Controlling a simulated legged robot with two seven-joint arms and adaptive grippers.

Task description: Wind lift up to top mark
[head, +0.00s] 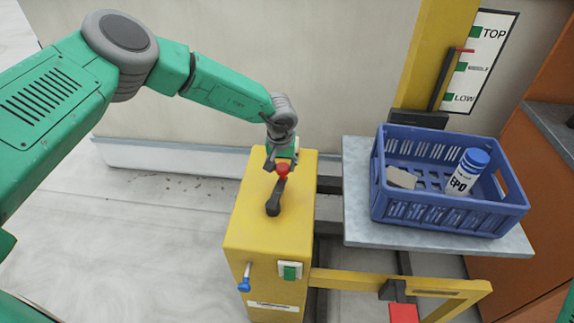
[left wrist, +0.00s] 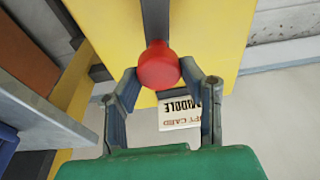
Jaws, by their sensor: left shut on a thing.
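My left gripper (head: 281,162) is shut on the red knob (head: 283,171) of the black crank arm (head: 274,202), on top of the yellow winch box (head: 268,240). In the left wrist view the red knob (left wrist: 158,66) sits between the two fingers. The grey lift platform (head: 435,243) is at the right, beside a yellow mast (head: 432,50). The mark board (head: 487,60) reads TOP at its upper end and LOW at its lower end, with green marks. A red pointer (head: 463,50) stands between the top and middle green marks. My right gripper is out of view.
A blue crate (head: 450,212) on the platform holds a white bottle (head: 462,181) with a blue cap and a pale block (head: 401,177). The box front has a blue-knobbed lever (head: 244,277) and a green switch (head: 291,271). An orange cabinet (head: 540,205) stands far right.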

